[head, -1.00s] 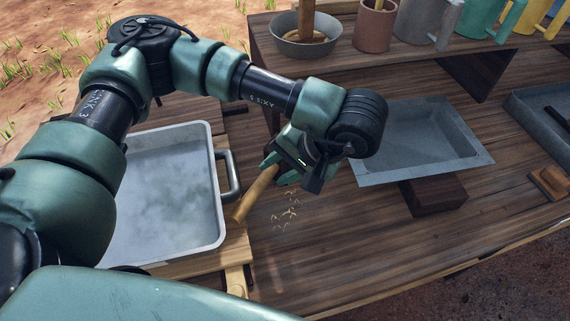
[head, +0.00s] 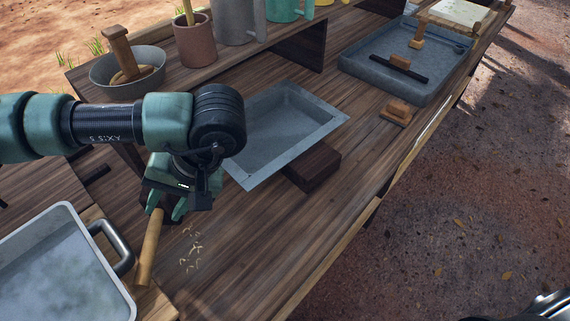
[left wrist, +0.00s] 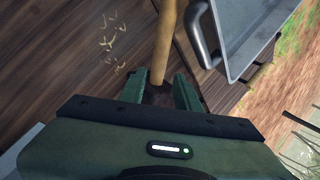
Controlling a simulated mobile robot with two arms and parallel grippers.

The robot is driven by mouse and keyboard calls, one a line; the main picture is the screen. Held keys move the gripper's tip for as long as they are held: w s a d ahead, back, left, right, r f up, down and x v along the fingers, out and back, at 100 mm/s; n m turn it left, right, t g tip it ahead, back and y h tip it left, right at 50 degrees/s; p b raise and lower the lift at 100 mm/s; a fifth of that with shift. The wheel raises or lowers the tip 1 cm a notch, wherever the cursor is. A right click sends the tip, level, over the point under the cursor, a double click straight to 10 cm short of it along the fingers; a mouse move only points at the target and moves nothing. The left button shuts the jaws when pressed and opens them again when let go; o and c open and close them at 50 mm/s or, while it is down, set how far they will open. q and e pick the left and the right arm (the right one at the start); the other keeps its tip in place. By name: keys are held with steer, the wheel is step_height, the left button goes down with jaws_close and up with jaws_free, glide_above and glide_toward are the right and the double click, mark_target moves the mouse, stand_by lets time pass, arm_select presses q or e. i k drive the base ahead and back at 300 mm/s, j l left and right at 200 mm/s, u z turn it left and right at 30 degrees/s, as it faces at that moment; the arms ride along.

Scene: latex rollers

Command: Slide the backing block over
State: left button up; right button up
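A dark brown wooden block (head: 314,166), the likeliest backing block, lies on the bench against the near right side of a grey metal pan (head: 285,127); the pan's rim overlaps part of it. My left gripper (head: 168,208) points down, to the left of the block and apart from it. It also shows in the left wrist view (left wrist: 160,86). Its fingers are apart, with the end of a tan wooden stick (head: 149,248) between them; gaps seem to show on both sides of the stick (left wrist: 164,45).
A white-filled tray (head: 60,270) with a metal handle stands at left. Pale shavings (head: 190,250) lie beside the stick. A smaller wooden block (head: 397,111) and a blue-grey tray (head: 375,60) are at back right. Pots (head: 197,42) line a raised shelf. The bench right of the shavings is clear.

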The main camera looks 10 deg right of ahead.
mark_target(314, 166)
steer(key=k, duration=1.45)
